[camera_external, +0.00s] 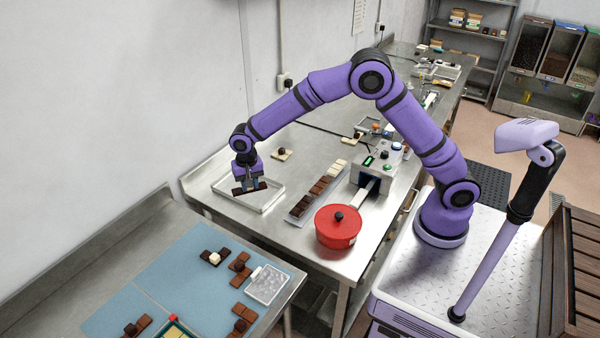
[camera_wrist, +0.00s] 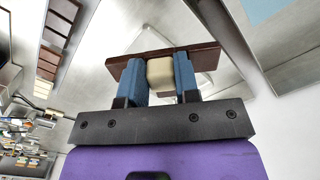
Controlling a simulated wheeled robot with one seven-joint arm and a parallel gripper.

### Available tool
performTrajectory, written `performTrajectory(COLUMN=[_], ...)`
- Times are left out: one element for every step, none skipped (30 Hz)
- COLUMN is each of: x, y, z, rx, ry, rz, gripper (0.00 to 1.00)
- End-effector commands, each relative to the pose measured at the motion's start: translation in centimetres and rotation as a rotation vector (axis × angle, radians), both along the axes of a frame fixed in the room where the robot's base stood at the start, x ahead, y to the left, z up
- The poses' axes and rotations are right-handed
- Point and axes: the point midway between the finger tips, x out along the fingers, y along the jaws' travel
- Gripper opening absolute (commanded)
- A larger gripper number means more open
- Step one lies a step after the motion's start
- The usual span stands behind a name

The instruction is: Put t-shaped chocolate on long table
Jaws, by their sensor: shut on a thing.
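The t-shaped chocolate (camera_external: 240,190) is a dark brown bar with a cream block at its middle. My gripper (camera_external: 252,184) points down over the white tray (camera_external: 279,199) and is shut on the chocolate. In the wrist view the blue fingers of my gripper (camera_wrist: 160,82) close on the cream block, with the brown bar (camera_wrist: 126,66) across their tips. The chocolate appears to be over the tray; I cannot tell if it touches the tray. The tray is on the near end of the long steel table (camera_external: 318,143).
A chocolate piece (camera_external: 281,154) sits behind the tray. A row of chocolate bars (camera_external: 318,187), a red pot (camera_external: 338,227) and a grey machine (camera_external: 378,162) stand to its right. A nearer table has a blue mat (camera_external: 175,262) with several chocolates and a clear mould (camera_external: 268,284).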

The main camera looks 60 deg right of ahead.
Motion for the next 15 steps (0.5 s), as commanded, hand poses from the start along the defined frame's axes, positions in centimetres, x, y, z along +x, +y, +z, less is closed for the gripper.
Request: performTrajectory(x=[1.2,1.8,2.6,3.1,3.6,4.3,4.7,5.2,5.7,6.1,6.4,6.9,7.2,7.5,7.8], y=[-2.3,-3.4,-4.9,-6.1,-7.3,-8.9,-10.2,-11.4,-13.0,-14.3,-15.5,-17.1,-18.4,-19.7,-21.4], z=[0.0,0.0,0.0,0.0,0.0,0.0,0.0,0.0,0.0,0.0,0.0,0.0,0.0,0.0,0.0], rx=[0.001,0.001,0.001,0.001,0.001,0.001,0.001,0.000,0.000,0.000,0.000,0.000,0.000,0.000,0.000], ry=[-0.001,-0.001,-0.001,-0.001,-0.001,-0.001,-0.001,-0.001,-0.001,-0.001,-0.001,-0.001,-0.001,-0.001,-0.001], rz=[-0.043,-0.066,-0.095,-0.119,-0.141,-0.171,-0.194,-0.216,-0.245,-0.268,-0.289,-0.318,-0.341,-0.362,-0.392], gripper=[0.04,0.04,0.04,0.04,0.04,0.04,0.04,0.04,0.04,0.04,0.04,0.04,0.04,0.04,0.04])
